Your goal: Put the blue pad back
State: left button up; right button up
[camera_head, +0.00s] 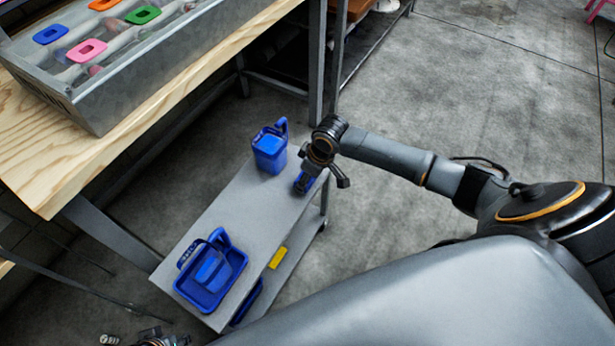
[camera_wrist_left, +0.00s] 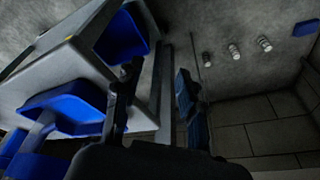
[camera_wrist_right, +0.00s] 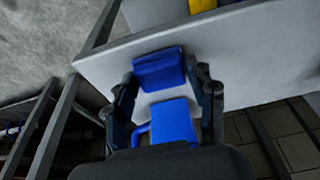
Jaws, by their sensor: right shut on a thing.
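The blue pad (camera_head: 303,183) is at the tips of my right gripper (camera_head: 322,166), at the right edge of the grey cart top (camera_head: 222,228). In the right wrist view the fingers (camera_wrist_right: 165,85) are closed around a blue piece (camera_wrist_right: 160,68), with a second blue piece (camera_wrist_right: 172,120) nearer the camera; I cannot tell whether they are one thing. A blue container (camera_head: 270,152) with a raised handle stands just left of this gripper. A blue tray (camera_head: 210,280) lies at the cart's near end. My left gripper (camera_wrist_left: 155,95) is open and empty, low beside the cart.
A wooden bench (camera_head: 60,150) carries a grey bin (camera_head: 95,118) with several coloured frames, one of them blue (camera_head: 50,35). A yellow thing (camera_head: 278,257) is on the cart's lower level. A metal bench leg (camera_head: 317,65) stands behind my right gripper.

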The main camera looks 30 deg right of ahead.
jog(key=o, duration=1.1)
jog(key=shift+f, duration=0.1)
jog(key=shift+r, duration=0.25)
jog(key=shift+d+r, duration=0.1)
jog(key=shift+r, duration=0.3)
pick_arm(q)
notch_tip(320, 180, down, 12)
jog(key=s+p, duration=0.2)
jog(key=p, duration=0.1)
jog(key=shift+s+g, duration=0.35)
jog(key=shift+g, duration=0.05)
pick_arm(e)
jog(key=v, duration=1.1)
pick_arm(q)
jog(key=shift+a, duration=0.1)
